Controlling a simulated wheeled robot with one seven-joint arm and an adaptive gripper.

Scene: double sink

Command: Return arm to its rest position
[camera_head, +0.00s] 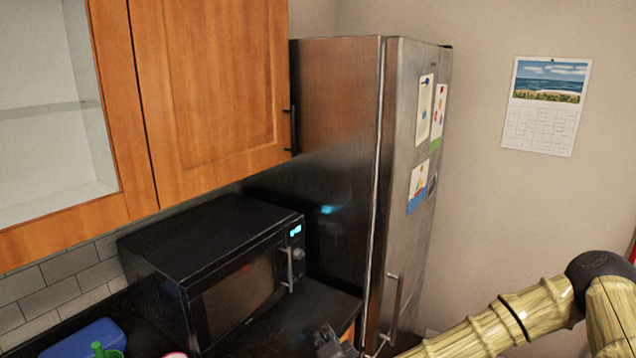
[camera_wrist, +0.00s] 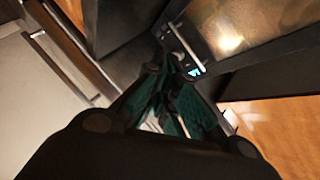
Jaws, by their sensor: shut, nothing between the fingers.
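My gripper (camera_head: 335,346) shows at the bottom edge of the head view, in front of the counter's right end and the fridge's lower part. My arm comes in from the right edge, bent at a dark joint. In the wrist view my gripper (camera_wrist: 166,75) has its green-padded fingers drawn together at the tips, with nothing between them. Most of the gripper is cut off by the head view's lower edge.
A black microwave (camera_head: 215,265) stands on the dark counter (camera_head: 310,315). A steel fridge (camera_head: 400,190) stands to its right. An orange wooden cabinet (camera_head: 210,90) hangs above. A blue container (camera_head: 80,340) sits at lower left. A calendar (camera_head: 546,105) hangs on the bare wall.

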